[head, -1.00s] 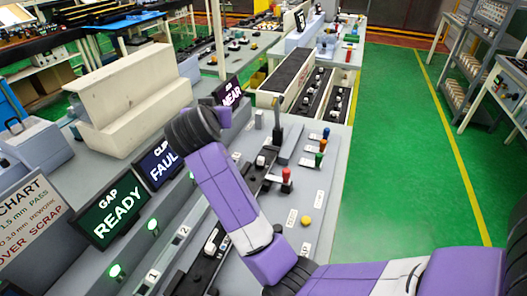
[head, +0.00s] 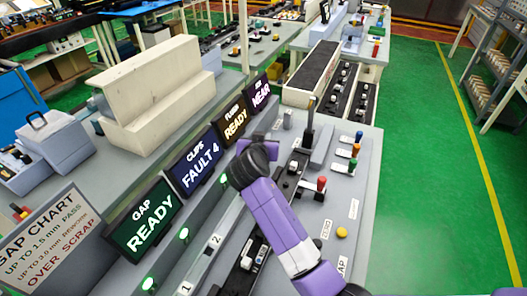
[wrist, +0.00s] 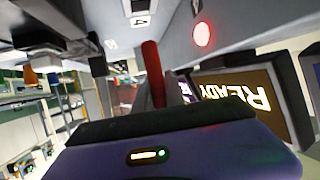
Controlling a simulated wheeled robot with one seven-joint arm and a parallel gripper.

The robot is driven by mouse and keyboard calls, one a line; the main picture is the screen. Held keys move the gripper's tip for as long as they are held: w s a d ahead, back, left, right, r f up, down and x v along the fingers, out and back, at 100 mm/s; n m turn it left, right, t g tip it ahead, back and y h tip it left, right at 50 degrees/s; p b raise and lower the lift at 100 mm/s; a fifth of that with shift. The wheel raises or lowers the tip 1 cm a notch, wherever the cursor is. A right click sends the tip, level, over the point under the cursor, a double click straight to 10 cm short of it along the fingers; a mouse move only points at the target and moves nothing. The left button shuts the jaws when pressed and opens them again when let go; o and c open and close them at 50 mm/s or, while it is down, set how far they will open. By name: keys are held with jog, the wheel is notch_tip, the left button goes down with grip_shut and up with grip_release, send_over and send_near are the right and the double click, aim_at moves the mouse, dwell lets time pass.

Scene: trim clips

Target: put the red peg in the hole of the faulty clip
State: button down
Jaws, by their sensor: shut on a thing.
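The red peg (wrist: 152,72) shows in the wrist view, sticking out past the purple body of my gripper (wrist: 150,95), which is shut on it. In the head view my purple arm reaches over the sloped bench front, and its wrist hides the gripper and peg. The clips sign (head: 200,163) reads FAULT 4. A red lamp (wrist: 203,33) glows on the grey panel in the wrist view, to the right of the peg and apart from it. The faulty clip and its hole cannot be made out. The number 2 plate (head: 215,241) and number 1 plate (head: 185,287) are visible.
Green lamps (head: 183,234) line the sloped panel. The gap sign (head: 145,220) and fuses sign (head: 236,122) stand behind it. A red-topped knob (head: 321,184), an upright dark lever (head: 309,120) and a yellow button (head: 341,233) stand right of my arm. Green floor is clear at right.

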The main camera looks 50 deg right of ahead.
jog(key=shift+f, duration=3.1)
jog(key=shift+f, duration=0.15)
jog(key=c, duration=1.4)
grip_release()
jog(key=shift+r, duration=0.2)
jog(key=shift+s+a, duration=0.1)
jog(key=shift+a, duration=0.2)
jog(key=b+v, duration=0.1)
jog(key=v, duration=1)
jog(key=shift+s+a+r, duration=0.1)
jog(key=shift+s+r, duration=0.1)
